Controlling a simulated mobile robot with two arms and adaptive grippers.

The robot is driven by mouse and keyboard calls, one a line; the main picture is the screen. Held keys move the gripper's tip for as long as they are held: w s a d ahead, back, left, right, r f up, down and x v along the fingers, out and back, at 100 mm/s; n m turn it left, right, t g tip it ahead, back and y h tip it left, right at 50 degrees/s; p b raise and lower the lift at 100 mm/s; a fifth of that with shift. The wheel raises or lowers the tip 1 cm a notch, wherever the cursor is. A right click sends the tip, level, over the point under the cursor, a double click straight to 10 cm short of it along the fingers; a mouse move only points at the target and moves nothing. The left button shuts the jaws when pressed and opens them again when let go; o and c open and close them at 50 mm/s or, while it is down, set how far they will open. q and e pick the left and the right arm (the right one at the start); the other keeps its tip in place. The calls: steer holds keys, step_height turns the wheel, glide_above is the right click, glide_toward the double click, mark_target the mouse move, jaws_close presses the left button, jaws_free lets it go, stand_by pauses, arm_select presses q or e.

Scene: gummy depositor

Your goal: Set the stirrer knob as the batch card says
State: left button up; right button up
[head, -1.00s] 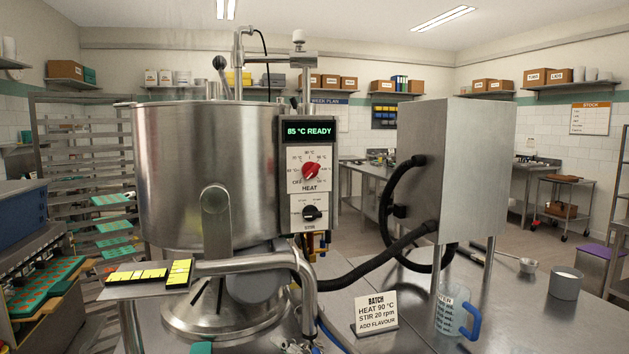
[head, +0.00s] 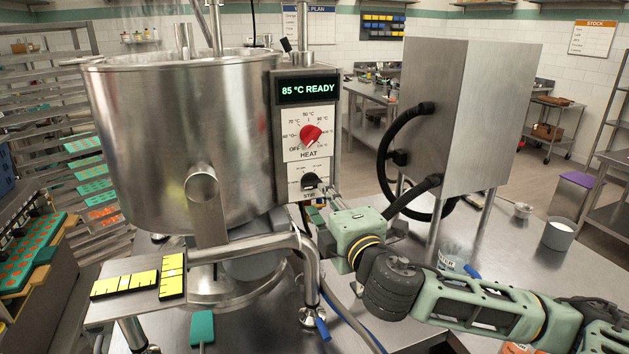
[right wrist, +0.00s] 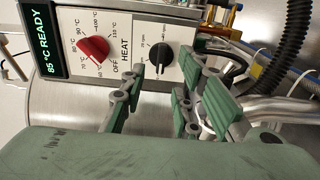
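The black stirrer knob (head: 309,181) sits on the STIR panel at the bottom of the kettle's control box. It also shows in the right wrist view (right wrist: 158,60), where its small dial labels are hard to read. My right gripper (head: 331,197) is at the panel, just to the right of the knob. In the right wrist view its fingers (right wrist: 162,75) are open and apart, with the knob showing between and beyond the tips. Contact cannot be told. The batch card is not visible. My left gripper is out of view.
The red heat knob (head: 311,136) is just above, under a display (head: 307,90) reading 85 °C READY. The steel kettle (head: 175,140) stands left, a steel cabinet (head: 450,110) with black hoses right. A bent pipe (head: 255,245) runs below the panel.

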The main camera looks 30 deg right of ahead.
mark_target(314, 188)
steer(key=p+x, duration=0.1)
steer(key=x, duration=0.5)
steer(key=shift+w+f+p, duration=0.15)
steer(key=shift+p, duration=0.25)
steer(key=shift+s+a, duration=0.1)
steer(key=shift+s, duration=0.1)
steer(key=shift+w, duration=0.15)
jaws_close()
